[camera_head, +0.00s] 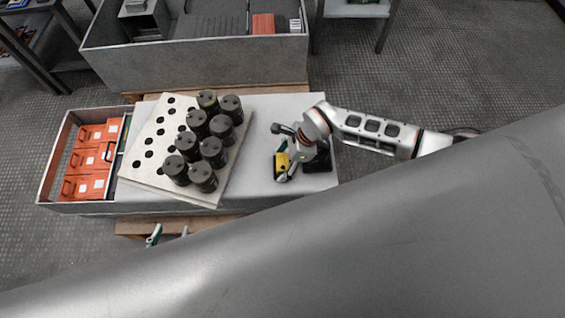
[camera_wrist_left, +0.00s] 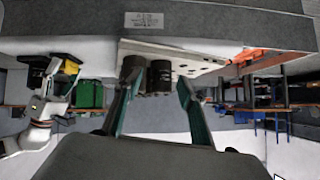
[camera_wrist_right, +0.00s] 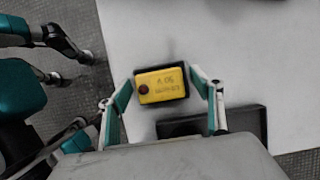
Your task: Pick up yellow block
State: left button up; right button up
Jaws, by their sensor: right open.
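The yellow block (camera_head: 282,161) lies on the right part of the grey table; in the right wrist view it is a yellow rectangle with a dark red dot and dark lettering (camera_wrist_right: 165,87), set in a dark border. My right gripper (camera_head: 285,155) is over it; in the right wrist view its fingers (camera_wrist_right: 165,92) stand apart, one on each side of the block, with small gaps. My left gripper (camera_head: 168,235) shows only its fingertips at the table's front edge. In the left wrist view its fingers (camera_wrist_left: 157,95) are apart and empty, with black cylinders beyond.
A white perforated board (camera_head: 150,140) holds several black cylinders (camera_head: 198,125) left of the block. An open bin (camera_head: 55,155) with orange boxes stands at the far left. A black item (camera_wrist_right: 235,121) lies beside the block. A large grey bin (camera_head: 200,60) is behind the table.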

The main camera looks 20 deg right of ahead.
jog(key=c, duration=0.9)
pick_arm(q)
jog(key=shift+f, duration=0.15)
pick_arm(e)
jog(key=c, duration=0.4)
jog(key=shift+r, duration=0.15)
notch_tip(320, 180, up, 11)
jog(key=p, duration=0.3)
pick_arm(q)
jog(key=r, duration=0.1)
jog(key=d+r+p, duration=0.1)
jog(key=r, duration=0.1)
jog(key=shift+s+r, duration=0.1)
jog(key=shift+s, duration=0.05)
pick_arm(e)
notch_tip(320, 180, up, 9)
send_over(283, 160)
jog(key=shift+s+a, duration=0.1)
jog(key=shift+s, duration=0.15)
